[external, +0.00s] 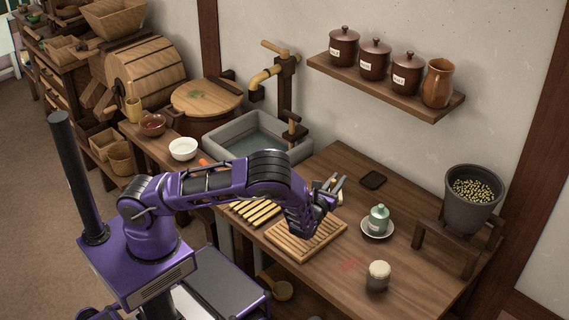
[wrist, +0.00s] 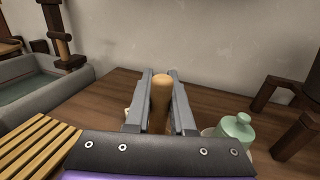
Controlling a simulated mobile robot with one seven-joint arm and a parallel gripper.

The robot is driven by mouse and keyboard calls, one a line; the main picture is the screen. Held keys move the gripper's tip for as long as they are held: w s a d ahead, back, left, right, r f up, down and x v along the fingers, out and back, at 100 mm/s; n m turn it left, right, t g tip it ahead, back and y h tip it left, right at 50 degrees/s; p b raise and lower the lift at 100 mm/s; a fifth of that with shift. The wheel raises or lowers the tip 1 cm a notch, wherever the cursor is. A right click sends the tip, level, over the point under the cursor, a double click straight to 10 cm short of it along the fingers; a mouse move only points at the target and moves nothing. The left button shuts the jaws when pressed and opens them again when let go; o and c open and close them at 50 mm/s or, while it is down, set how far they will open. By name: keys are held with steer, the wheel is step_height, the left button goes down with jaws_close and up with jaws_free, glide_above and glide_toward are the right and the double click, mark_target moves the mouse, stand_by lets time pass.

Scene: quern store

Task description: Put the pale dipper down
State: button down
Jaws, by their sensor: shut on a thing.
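My gripper (external: 333,186) is above the wooden counter (external: 400,268), behind the slatted board. In the wrist view its fingers (wrist: 160,100) are shut on the pale dipper (wrist: 161,92), of which a tan, round-ended part shows between them. The rest of the dipper is hidden by the fingers and the wrist. In the external view the arm and fingers cover most of it, and I cannot tell whether it touches the counter.
A slatted board (external: 306,238) lies in front of my gripper. A stone sink (external: 221,128) is left.

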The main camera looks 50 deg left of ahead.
steer(key=w+a+n+g+y, duration=0.1)
steer(key=w+a+n+y, duration=0.3)
steer(key=a, duration=0.7)
steer(key=w+a+g+y, duration=0.1)
steer(key=w+a+g, duration=0.1)
steer(key=w+a, duration=0.7)
steer(key=shift+y, duration=0.3)
steer(key=shift+s+a+f+b, duration=0.1)
steer(key=shift+s+a+f, duration=0.3)
steer(key=shift+f, duration=1.15)
steer(key=shift+s+a+f+b, duration=0.1)
steer(key=shift+s+a+f, duration=0.25)
steer(key=shift+f, duration=1.2)
steer(key=shift+s+a+f+b, duration=0.1)
steer(key=shift+s+a+f, duration=0.3)
steer(key=shift+f, duration=1.15)
steer(key=shift+f, duration=0.1)
steer(key=c, duration=0.8)
jaws_free()
steer(key=shift+o, duration=0.2)
